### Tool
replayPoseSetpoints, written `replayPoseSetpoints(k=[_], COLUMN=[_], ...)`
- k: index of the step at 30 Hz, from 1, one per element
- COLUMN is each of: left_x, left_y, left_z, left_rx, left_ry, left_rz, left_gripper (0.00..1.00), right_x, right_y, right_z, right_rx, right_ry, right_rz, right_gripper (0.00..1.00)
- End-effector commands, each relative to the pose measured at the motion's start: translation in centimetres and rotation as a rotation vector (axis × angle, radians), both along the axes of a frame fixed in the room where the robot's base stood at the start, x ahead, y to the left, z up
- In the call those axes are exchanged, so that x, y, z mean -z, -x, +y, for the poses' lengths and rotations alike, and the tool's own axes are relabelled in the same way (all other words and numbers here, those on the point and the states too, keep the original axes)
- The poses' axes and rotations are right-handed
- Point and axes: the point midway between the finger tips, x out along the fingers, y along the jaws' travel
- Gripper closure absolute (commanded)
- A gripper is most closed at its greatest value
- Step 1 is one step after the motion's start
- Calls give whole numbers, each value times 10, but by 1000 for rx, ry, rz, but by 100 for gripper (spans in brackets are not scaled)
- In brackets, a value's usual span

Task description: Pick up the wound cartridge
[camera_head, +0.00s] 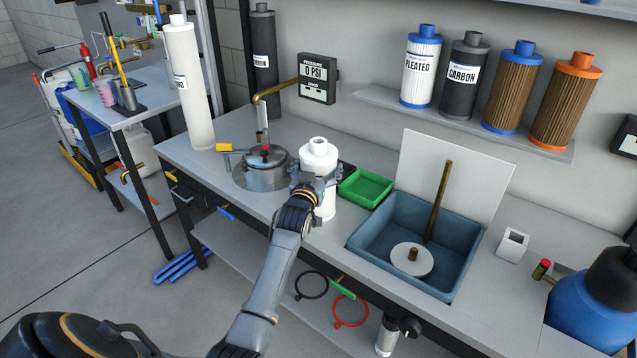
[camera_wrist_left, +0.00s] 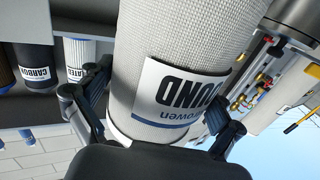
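The wound cartridge (camera_head: 319,155) is a short, thick white cylinder with a narrower cap, upright at the counter's front edge. In the left wrist view the cartridge (camera_wrist_left: 190,40) fills the middle, its woven surface and upside-down label close to the camera. My left gripper (camera_head: 316,180) reaches it from the front in the head view. In the wrist view the fingers of the left gripper (camera_wrist_left: 155,105) lie against both its sides, with no clear gap. Whether its base touches the counter is hard to tell. My right gripper is not in view.
A steel pot (camera_head: 262,172) stands left of the cartridge, and a green tray (camera_head: 365,187) lies close on its right. A blue-grey basin (camera_head: 378,240) is farther right. A tall white cartridge (camera_head: 190,90) stands at the left. Several filters line the wall shelf (camera_head: 480,128).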

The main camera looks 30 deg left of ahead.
Motion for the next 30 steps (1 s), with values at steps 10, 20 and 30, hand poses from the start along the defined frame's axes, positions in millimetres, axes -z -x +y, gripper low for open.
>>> replayPoseSetpoints(k=[10, 20, 30], left_x=[-1, -18, -89], left_y=[0, 0, 45], left_z=[0, 0, 17], left_rx=[0, 0, -2], left_ry=[0, -2, -7], left_rz=[-2, -5, -7], left_gripper=[71, 71, 71], right_x=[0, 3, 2], right_y=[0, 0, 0], right_z=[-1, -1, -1], right_rx=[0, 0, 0], right_ry=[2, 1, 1], right_rz=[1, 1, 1], right_gripper=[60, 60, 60])
